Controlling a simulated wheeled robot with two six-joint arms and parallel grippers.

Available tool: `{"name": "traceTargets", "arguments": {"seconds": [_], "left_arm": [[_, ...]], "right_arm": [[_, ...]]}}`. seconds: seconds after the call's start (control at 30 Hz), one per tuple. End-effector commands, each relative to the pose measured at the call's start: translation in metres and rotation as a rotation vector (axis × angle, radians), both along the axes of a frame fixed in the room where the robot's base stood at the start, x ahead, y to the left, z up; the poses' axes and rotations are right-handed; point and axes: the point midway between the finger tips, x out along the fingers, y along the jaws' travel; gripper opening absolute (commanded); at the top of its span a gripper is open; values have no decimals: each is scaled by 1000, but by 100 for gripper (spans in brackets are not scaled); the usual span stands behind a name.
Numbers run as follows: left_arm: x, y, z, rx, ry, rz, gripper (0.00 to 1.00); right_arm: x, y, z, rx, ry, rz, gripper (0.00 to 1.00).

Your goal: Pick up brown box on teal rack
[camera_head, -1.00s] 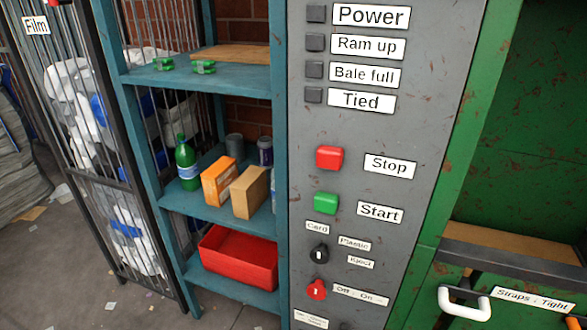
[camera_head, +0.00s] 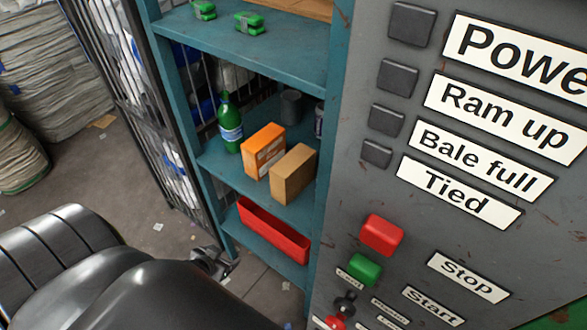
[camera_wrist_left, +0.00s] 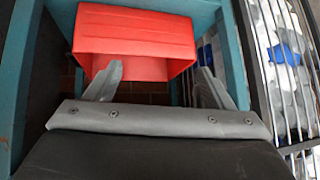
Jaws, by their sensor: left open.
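The brown box (camera_head: 293,175) stands upright on the middle shelf of the teal rack (camera_head: 262,50), at the right next to an orange box. It does not show in the left wrist view. My left gripper (camera_head: 222,264) is low in front of the rack, below and left of the brown box and clear of it. In the left wrist view my left gripper (camera_wrist_left: 158,74) has its fingers apart with nothing held, facing the red bin (camera_wrist_left: 140,35) on the lower shelf. My right gripper is not in view.
The orange box (camera_head: 263,151) and a green bottle (camera_head: 229,124) stand left of the brown box. A grey can (camera_head: 291,107) is behind. The red bin (camera_head: 272,231) sits below. The grey control panel (camera_head: 350,190) is close on the right. A barred cage (camera_head: 150,120) stands left.

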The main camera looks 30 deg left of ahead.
Motion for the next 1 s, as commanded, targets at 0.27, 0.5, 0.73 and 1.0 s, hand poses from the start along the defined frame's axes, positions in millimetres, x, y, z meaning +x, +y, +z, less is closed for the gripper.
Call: {"name": "traceTargets", "arguments": {"seconds": [0.27, 0.5, 0.73, 1.0], "left_arm": [[61, -27, 193, -35, -278, -134, 75], [70, -66, 296, -85, -413, -244, 75], [76, -80, 319, -102, -447, -276, 75], [119, -86, 302, -106, -450, -274, 75]], "right_arm": [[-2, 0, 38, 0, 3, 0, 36], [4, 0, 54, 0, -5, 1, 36], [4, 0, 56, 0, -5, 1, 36], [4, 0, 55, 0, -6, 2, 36]]}}
